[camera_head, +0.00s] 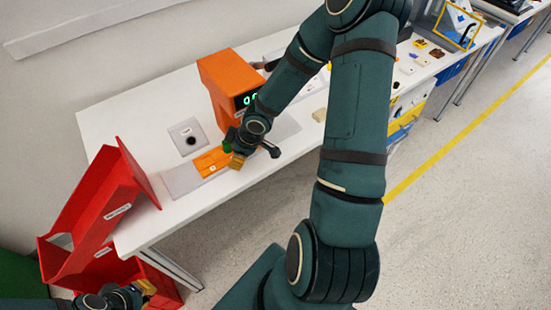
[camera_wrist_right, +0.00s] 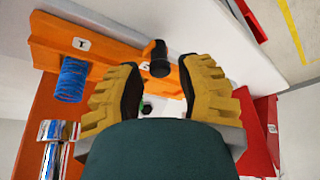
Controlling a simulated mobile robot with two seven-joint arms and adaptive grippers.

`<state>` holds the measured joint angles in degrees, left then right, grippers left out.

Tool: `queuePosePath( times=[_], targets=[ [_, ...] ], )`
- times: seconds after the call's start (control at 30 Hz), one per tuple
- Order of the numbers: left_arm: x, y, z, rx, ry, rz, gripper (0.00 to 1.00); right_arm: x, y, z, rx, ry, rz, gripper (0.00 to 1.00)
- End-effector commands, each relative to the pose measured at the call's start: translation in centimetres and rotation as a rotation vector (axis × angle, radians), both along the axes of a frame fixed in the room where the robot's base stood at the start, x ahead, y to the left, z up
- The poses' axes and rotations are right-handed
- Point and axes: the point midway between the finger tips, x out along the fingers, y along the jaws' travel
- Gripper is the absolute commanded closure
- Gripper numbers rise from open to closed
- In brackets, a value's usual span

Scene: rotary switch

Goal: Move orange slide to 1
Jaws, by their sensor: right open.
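The orange slide (camera_head: 212,162) is an orange strip on a light plate on the white table, left of my right gripper (camera_head: 236,160) in the head view. In the right wrist view, an orange strip (camera_wrist_right: 112,48) carries a white label reading 1 at left and another mark near a black knob (camera_wrist_right: 158,60). My right gripper (camera_wrist_right: 160,85) is open, with its yellow fingers on either side of the knob's lower end and no clear contact. My left gripper (camera_head: 143,290) is at the lower left by a red bin; its opening is unclear.
An orange box with a green display (camera_head: 228,78) stands behind the slide. A grey plate with a black knob (camera_head: 188,137) lies to its left. Red bins (camera_head: 95,205) stand at the table's left end.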

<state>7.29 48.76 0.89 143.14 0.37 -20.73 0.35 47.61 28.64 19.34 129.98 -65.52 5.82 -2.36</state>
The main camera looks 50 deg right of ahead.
Motion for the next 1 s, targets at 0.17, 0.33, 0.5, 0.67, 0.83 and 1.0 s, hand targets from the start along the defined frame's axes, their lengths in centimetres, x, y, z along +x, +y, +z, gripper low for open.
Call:
queuePosePath(
  times=[0.17,0.33,0.5,0.67,0.83,1.0],
  targets=[
    [0.0,0.0,0.0,0.000,0.000,0.000,1.00,-1.1,-0.8,1.0,-0.004,0.003,-0.004,0.64],
    [0.0,0.0,0.0,0.000,0.000,0.000,1.00,-3.3,-2.2,0.9,-0.003,0.003,-0.004,0.64],
    [0.0,0.0,0.0,0.000,0.000,0.000,1.00,-5.1,-3.2,0.9,-0.002,0.002,-0.003,0.64],
    [0.0,0.0,0.0,0.000,0.000,0.000,1.00,-6.6,-4.1,0.9,-0.003,0.003,-0.004,0.64],
    [0.0,0.0,0.0,0.000,0.000,0.000,1.00,-8.0,-5.0,0.9,-0.003,0.003,-0.003,0.64],
    [0.0,0.0,0.0,0.000,0.000,0.000,1.00,-9.3,-5.8,0.9,-0.003,0.002,-0.004,0.64]
  ],
)
